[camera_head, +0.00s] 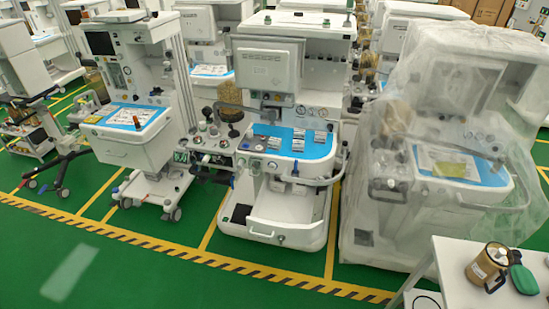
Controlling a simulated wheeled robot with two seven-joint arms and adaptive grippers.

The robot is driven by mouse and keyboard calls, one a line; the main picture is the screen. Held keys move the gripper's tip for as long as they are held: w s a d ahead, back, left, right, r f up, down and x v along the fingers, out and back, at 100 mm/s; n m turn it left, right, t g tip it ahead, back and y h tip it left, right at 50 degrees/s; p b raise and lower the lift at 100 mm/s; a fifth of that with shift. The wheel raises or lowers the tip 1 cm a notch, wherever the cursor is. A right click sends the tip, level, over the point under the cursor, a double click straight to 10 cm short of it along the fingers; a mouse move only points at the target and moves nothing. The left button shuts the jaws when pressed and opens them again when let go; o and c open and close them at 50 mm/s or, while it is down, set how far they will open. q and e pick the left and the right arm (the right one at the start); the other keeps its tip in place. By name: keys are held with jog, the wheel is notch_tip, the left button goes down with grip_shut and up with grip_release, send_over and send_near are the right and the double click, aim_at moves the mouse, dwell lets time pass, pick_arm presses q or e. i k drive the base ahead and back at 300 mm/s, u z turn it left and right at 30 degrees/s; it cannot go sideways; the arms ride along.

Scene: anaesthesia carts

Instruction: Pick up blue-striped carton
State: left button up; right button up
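I cannot make out a blue-striped carton with certainty. A few small pale and grey flat items, one of them here (298,140), lie on the blue top (262,134) of the middle anaesthesia cart (290,205). They are too small to tell whether any is a striped carton. Neither of my grippers is in the head view.
A cart (130,148) stands at the left, and a plastic-wrapped cart (440,205) stands at the right. A white table (452,262) at the lower right bears a brass-coloured canister (484,265) and a green object (523,279). Green floor (150,270) lies clear in front.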

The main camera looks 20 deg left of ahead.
aim_at(274, 143)
jog(key=z, duration=3.3)
jog(key=k, duration=2.95)
jog(key=u, duration=0.8)
